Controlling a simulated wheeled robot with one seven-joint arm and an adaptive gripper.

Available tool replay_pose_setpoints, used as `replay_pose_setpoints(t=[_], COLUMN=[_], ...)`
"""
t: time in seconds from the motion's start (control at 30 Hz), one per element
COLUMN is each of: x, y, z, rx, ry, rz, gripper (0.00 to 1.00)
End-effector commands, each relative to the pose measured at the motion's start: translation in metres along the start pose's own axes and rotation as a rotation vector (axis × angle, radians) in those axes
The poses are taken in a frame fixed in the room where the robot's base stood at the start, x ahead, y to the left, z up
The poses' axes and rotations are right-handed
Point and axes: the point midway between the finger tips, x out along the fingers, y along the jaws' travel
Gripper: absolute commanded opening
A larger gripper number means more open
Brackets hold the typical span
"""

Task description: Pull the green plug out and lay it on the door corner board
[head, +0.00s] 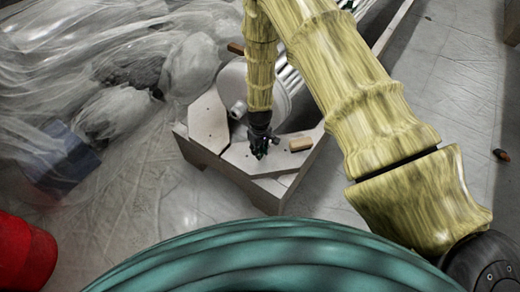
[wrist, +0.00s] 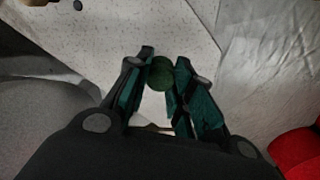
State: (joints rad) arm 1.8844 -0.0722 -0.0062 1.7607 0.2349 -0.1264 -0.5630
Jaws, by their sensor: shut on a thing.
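My gripper (head: 260,150) points down over the front corner board (head: 240,160) of a low pale stand. In the wrist view my gripper (wrist: 160,78) has its two green-lined fingers closed on the round dark green plug (wrist: 161,72), seen end-on. The speckled board (wrist: 110,30) lies beneath it. I cannot tell whether the plug sits in a hole or is clear of the board. In the head view the plug is hidden by the fingers. Another pale corner board (head: 208,123) lies to the left; I cannot tell which one is the door corner board.
A small tan block (head: 300,144) lies on the front board, right of my gripper. A silver drum (head: 232,85) with a pale knob (head: 238,110) stands behind. A blue box (head: 62,160) and a red drum (head: 25,250) are at the left. Plastic sheeting covers the left floor.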

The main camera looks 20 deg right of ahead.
Motion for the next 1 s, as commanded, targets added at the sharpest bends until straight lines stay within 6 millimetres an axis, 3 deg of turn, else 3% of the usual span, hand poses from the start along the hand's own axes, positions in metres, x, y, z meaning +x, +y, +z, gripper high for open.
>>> replay_pose_setpoints(t=[0.97, 1.0], x=[0.011, 0.010], y=[0.000, 0.000], z=[0.000, 0.000], rx=[-0.001, -0.001], ry=[0.000, 0.000], rz=[0.000, 0.000], gripper=[0.00, 0.30])
